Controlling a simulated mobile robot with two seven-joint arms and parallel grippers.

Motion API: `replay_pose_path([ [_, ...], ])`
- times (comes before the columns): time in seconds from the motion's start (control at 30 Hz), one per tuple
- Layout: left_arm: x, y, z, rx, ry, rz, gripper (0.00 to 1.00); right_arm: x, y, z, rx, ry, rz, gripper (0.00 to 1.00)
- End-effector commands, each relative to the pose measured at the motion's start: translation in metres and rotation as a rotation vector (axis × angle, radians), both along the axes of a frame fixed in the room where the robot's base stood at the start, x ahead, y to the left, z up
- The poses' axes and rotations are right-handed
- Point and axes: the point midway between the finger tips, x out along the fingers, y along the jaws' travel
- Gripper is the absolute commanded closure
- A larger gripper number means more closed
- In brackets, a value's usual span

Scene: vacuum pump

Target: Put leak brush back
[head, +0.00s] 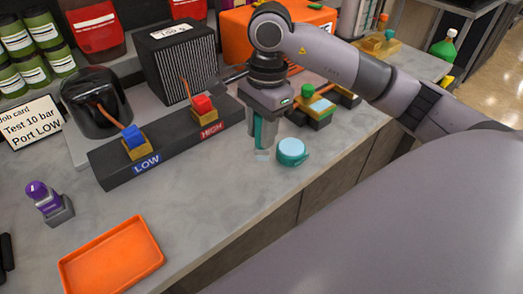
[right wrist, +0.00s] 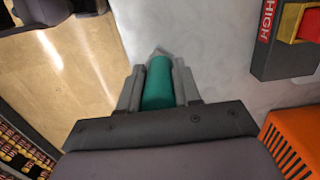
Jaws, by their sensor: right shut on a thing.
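My right gripper (head: 261,140) points down over the counter and is shut on a teal cylinder, which looks like the handle of the leak brush (head: 259,133). In the right wrist view the leak brush (right wrist: 158,84) sits between the two grey fingers of the gripper (right wrist: 157,88), with a pale grey tip beyond it. A round teal pot (head: 292,152) with a light blue top stands on the counter just right of the gripper. Whether the brush tip touches the counter I cannot tell. My left gripper does not show.
A dark block (head: 165,150) with LOW and HIGH labels lies left of my right gripper. An orange tray (head: 110,258) and a purple-topped fitting (head: 47,202) are at the front left. A green-knobbed fitting (head: 316,108) stands behind the pot.

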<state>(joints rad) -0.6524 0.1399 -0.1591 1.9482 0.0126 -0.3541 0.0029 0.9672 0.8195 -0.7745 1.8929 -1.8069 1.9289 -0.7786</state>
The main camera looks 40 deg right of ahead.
Motion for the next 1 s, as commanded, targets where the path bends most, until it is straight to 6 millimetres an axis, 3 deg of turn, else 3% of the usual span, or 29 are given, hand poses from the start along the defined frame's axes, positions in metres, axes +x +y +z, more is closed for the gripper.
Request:
replay_pose_path([
  [0.5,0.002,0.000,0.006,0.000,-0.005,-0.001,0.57,-0.001,0.000,-0.058,0.000,0.002,0.000,1.00],
  [0.9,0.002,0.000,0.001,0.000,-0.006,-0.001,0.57,0.000,0.000,-0.066,0.000,-0.003,0.001,1.00],
  [0.93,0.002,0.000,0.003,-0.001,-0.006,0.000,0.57,0.000,0.000,-0.065,0.000,-0.002,0.001,0.58],
  [1.0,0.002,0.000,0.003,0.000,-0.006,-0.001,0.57,0.000,0.000,-0.064,0.000,-0.002,0.001,0.42],
])
